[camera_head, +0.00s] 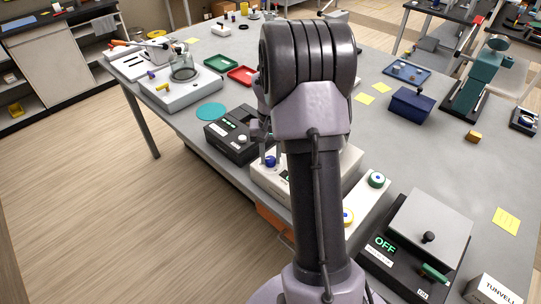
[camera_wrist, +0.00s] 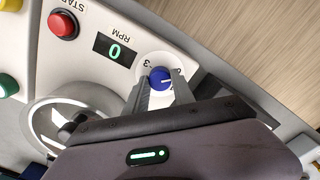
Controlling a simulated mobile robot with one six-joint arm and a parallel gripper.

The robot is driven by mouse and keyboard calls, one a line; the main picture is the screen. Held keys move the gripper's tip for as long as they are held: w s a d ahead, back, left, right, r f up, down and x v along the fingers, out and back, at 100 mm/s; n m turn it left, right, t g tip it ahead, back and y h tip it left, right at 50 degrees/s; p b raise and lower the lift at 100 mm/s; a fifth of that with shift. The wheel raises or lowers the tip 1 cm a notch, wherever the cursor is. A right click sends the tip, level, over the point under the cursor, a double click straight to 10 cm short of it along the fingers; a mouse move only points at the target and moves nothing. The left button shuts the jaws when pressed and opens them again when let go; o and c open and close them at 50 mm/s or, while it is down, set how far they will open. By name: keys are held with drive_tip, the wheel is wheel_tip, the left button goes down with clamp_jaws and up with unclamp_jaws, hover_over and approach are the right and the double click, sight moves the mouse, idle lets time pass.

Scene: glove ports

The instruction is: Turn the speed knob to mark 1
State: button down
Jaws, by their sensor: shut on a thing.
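The speed knob (camera_wrist: 160,79) is blue with a white pointer line, on a round white dial on a pale panel. In the wrist view the pointer lies toward the right; a "3" shows on the dial's left, and other marks are hidden or too small to read. My gripper (camera_wrist: 161,88) is shut on the knob, with a grey finger on each side of it. The RPM display (camera_wrist: 115,50) reads 0. In the head view the blue knob (camera_head: 270,161) shows at the front of the white device (camera_head: 266,180), much of which my arm hides.
A black box (camera_head: 234,136) with a display stands left of the device. A black device (camera_head: 384,259) reading OFF stands at the right. A blue box (camera_head: 411,106) lies farther back.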

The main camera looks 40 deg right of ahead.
drive_tip(key=m+b, duration=0.1)
drive_tip(key=m, duration=0.5)
drive_tip(key=shift+m+b, duration=0.55)
drive_tip(key=shift+m, duration=2.15)
drive_tip(key=c, duration=1.1)
unclamp_jaws()
drive_tip(key=shift+o, duration=0.2)
